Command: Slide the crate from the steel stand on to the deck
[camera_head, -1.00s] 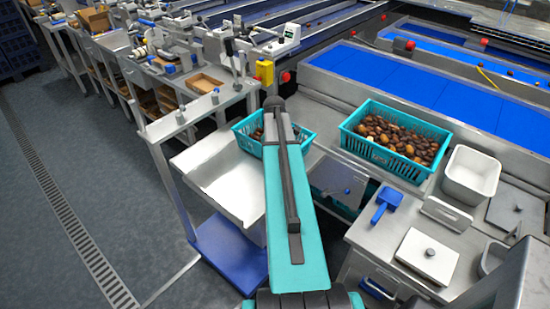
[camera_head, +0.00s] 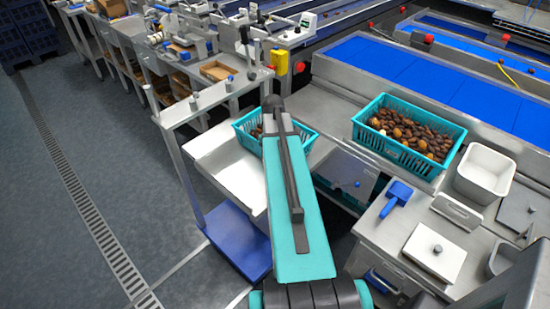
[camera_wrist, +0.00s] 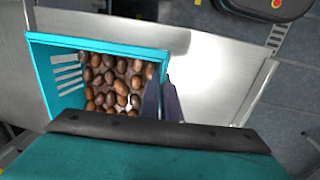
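The teal crate (camera_head: 247,143) of brown dates stands partly behind my arm in the head view. In the wrist view the crate (camera_wrist: 100,42) is at left, its dates inside. My gripper (camera_wrist: 161,98) is at the crate's right wall, its two dark fingers close together, one inside and one outside. In the head view my arm hides the fingers. A pale steel deck (camera_head: 232,178) lies in front of the crate; it also fills the right of the wrist view (camera_wrist: 215,85). Grey steel, seemingly the stand (camera_wrist: 22,85), shows left of the crate. How much crate rests on each is hidden.
A second teal crate (camera_head: 372,142) of dates stands right, by the blue belt (camera_head: 400,75). A railed post (camera_head: 183,172) stands left of the deck, above a blue base (camera_head: 238,242).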

